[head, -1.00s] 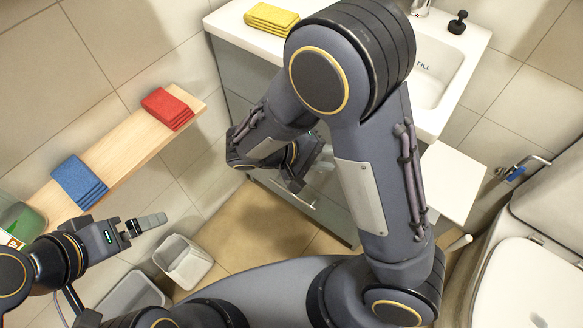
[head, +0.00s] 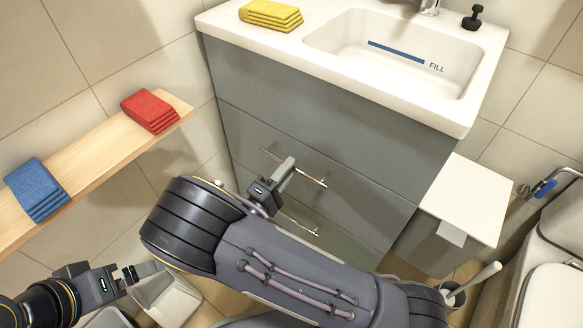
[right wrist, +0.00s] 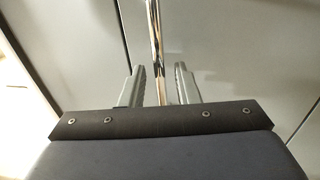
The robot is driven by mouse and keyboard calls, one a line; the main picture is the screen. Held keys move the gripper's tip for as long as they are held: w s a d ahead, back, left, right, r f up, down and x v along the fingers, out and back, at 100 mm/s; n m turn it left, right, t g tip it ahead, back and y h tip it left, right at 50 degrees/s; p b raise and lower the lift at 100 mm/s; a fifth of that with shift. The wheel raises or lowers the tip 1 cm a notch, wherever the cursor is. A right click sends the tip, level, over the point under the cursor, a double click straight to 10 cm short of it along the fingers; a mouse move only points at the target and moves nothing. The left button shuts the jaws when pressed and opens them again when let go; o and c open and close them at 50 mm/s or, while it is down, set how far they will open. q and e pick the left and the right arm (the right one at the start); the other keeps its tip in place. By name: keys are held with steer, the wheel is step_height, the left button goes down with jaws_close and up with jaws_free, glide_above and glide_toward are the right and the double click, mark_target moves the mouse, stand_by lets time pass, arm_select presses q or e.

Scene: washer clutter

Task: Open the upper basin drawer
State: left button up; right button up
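The grey basin cabinet (head: 300,110) stands under the white sink. Its front has a plain top panel and two panels below with thin metal bar handles. The upper bar handle (head: 310,178) is on the panel under the plain one; that drawer front looks flush. My right gripper (head: 287,167) is at this handle. In the right wrist view the bar (right wrist: 154,30) runs between the two fingers (right wrist: 160,70), with a gap on each side. The lower handle (head: 300,224) is partly hidden by my right arm. My left gripper (head: 142,271) is at lower left, away from the cabinet.
A wooden shelf (head: 95,155) at left holds red cloths (head: 150,110) and blue cloths (head: 36,188). Yellow cloths (head: 270,14) lie on the sink top. A white-topped box (head: 466,200) stands right of the cabinet, near the toilet. A bin (head: 168,300) is on the floor.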

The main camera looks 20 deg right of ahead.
steer(key=shift+x, duration=0.95)
jaws_close()
